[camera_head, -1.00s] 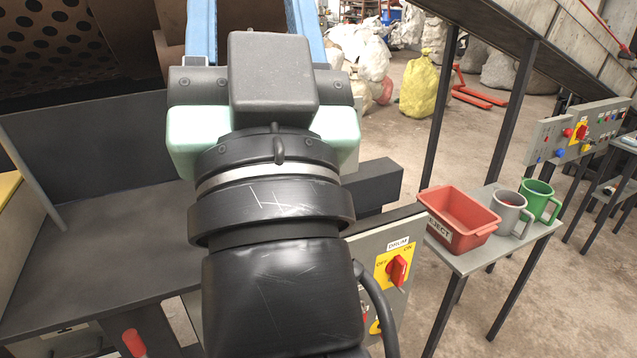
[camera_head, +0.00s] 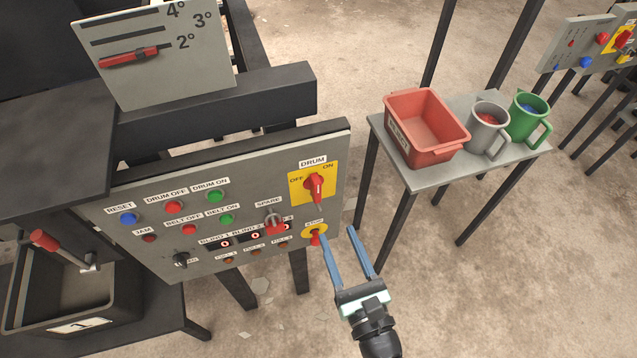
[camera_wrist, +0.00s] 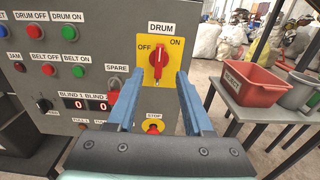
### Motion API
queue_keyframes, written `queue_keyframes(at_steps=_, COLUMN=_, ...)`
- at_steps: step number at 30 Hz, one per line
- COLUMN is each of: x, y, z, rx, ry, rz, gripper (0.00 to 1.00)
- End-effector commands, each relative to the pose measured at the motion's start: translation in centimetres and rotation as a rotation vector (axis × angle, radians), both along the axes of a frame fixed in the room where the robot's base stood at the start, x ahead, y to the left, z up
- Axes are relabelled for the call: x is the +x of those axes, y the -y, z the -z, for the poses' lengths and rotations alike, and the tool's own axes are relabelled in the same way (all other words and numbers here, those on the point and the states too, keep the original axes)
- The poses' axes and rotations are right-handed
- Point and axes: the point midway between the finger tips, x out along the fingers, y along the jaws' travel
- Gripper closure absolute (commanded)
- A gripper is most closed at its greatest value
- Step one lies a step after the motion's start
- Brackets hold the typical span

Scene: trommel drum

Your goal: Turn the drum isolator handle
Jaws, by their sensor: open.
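The drum isolator handle (camera_head: 315,188) is a red rotary handle on a yellow plate at the panel's upper right, labelled DRUM, OFF and ON. In the wrist view the handle (camera_wrist: 158,62) stands close to upright, with OFF to its left and ON at upper right; I cannot tell which end is the pointer. My gripper (camera_head: 336,233) is open and empty, below and right of the handle in the head view. In the wrist view its two blue fingers (camera_wrist: 159,77) flank the handle's lower end in the picture, apart from it.
The grey control panel (camera_head: 236,190) has several buttons left of the handle. A STOP button (camera_wrist: 153,128) sits below it, partly behind my left finger in the head view. A red REJECT bin (camera_head: 425,130), grey mug (camera_head: 487,130) and green mug (camera_head: 526,117) stand on a side table.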

Motion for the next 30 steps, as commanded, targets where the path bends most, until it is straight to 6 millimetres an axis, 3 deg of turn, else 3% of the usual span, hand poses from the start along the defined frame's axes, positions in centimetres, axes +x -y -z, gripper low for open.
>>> queue_keyframes(at_steps=18, x=10.6, y=-3.5, z=-0.2, rx=-0.005, ry=0.005, rz=-0.003, gripper=0.49)
queue_keyframes(at_steps=30, x=12.0, y=-3.9, z=-0.2, rx=-0.005, ry=0.004, rz=-0.002, gripper=0.49)
